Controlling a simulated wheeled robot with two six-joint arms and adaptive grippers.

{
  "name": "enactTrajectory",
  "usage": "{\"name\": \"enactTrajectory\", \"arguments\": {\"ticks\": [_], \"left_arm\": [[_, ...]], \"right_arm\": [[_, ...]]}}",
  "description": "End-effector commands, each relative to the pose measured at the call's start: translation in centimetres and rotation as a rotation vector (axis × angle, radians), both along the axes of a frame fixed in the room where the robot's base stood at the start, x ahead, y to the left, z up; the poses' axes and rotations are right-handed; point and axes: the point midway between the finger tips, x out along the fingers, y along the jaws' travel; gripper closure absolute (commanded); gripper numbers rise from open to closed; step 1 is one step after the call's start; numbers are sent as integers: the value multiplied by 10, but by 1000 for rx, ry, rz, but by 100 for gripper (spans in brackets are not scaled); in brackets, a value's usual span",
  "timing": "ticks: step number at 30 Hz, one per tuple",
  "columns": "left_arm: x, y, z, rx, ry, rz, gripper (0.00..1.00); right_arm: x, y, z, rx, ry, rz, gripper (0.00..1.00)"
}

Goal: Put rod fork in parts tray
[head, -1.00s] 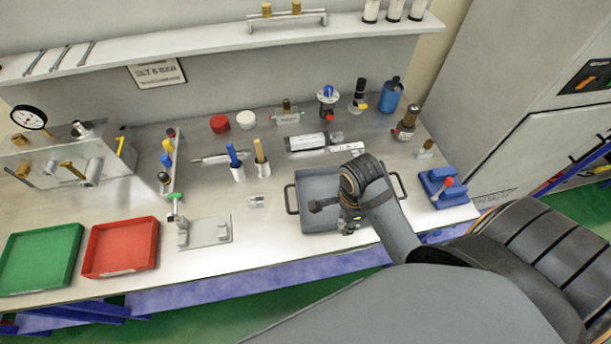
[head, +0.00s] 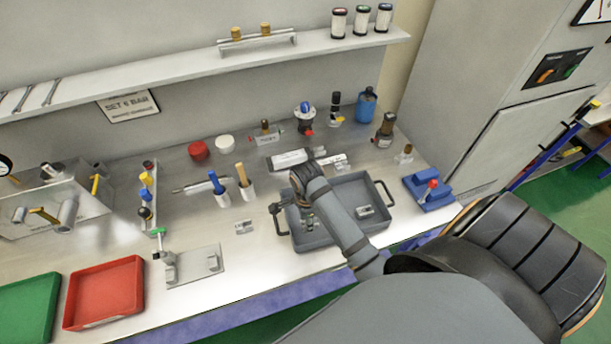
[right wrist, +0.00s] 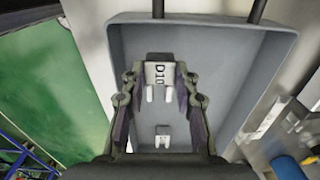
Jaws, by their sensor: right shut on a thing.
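The grey parts tray (head: 375,228) with two black handles lies at the front right of the bench. My right gripper (head: 309,222) is inside the tray's outline, over its left half. In the right wrist view my right gripper (right wrist: 157,80) is shut on a small pale rod fork (right wrist: 160,76) marked "D10", its two prongs showing between the fingers. I cannot tell whether the held fork touches the tray floor. A second small metal fork-like part (head: 365,211) lies in the tray's right half; it also shows in the right wrist view (right wrist: 162,130). My left gripper is out of view.
A similar small part (head: 244,227) lies on the bench left of the tray. A metal fixture plate (head: 195,266), a red tray (head: 104,292) and a green tray (head: 28,308) are farther left. A blue base with a red knob (head: 427,188) stands right of the tray.

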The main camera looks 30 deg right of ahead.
Motion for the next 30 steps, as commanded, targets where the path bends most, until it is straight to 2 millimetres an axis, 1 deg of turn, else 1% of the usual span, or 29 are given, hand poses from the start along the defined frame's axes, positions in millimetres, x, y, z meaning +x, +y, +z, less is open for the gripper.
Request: {"name": "enactTrajectory", "arguments": {"ticks": [7, 10, 12, 14, 23, 24, 28, 30], "left_arm": [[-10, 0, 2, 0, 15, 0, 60], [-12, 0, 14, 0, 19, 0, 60], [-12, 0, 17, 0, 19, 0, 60], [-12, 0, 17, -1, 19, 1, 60], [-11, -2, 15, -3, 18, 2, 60], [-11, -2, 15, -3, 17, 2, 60], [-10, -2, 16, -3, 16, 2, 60], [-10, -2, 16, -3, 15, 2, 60]], "right_arm": [[9, 0, -10, 1, -1, 1, 100], [8, 0, -24, 1, 4, 1, 100], [8, 0, -34, 1, 3, 1, 100], [9, 0, -39, 0, 0, 1, 100], [9, 0, -44, 0, 0, 1, 100], [9, 0, -44, 0, -1, 1, 66], [9, 0, -44, 0, -1, 0, 49], [9, 0, -44, 0, -1, 0, 48]]}}
